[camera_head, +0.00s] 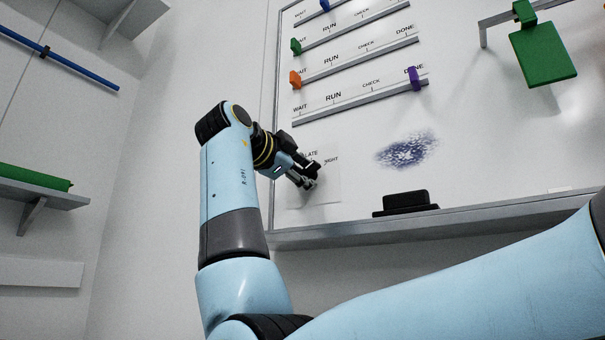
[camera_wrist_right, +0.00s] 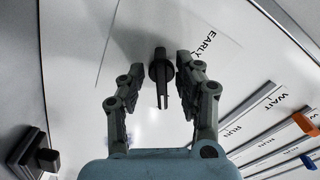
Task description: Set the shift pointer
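The shift pointer (camera_wrist_right: 160,72) is a dark round hub with a narrow pronged piece, in the wrist view on a white dial card (camera_wrist_right: 212,20) marked EARLY. In the head view the card (camera_head: 329,190) shows on the whiteboard with the words LATE and NIGHT partly visible. My right gripper (camera_wrist_right: 161,75) is open, with a finger on each side of the pointer. The right finger is very close; I cannot tell if it touches. In the head view my right gripper (camera_head: 308,177) covers the pointer. My left gripper is not in view.
Slider rails (camera_head: 360,93) with orange (camera_head: 295,80), purple (camera_head: 414,79), green and blue tabs lie above the card. A black eraser-like block (camera_head: 406,202) sits on the board's ledge (camera_head: 480,213). A green plate (camera_head: 543,53) hangs at the upper right. A blue smudge (camera_head: 407,150) marks the board.

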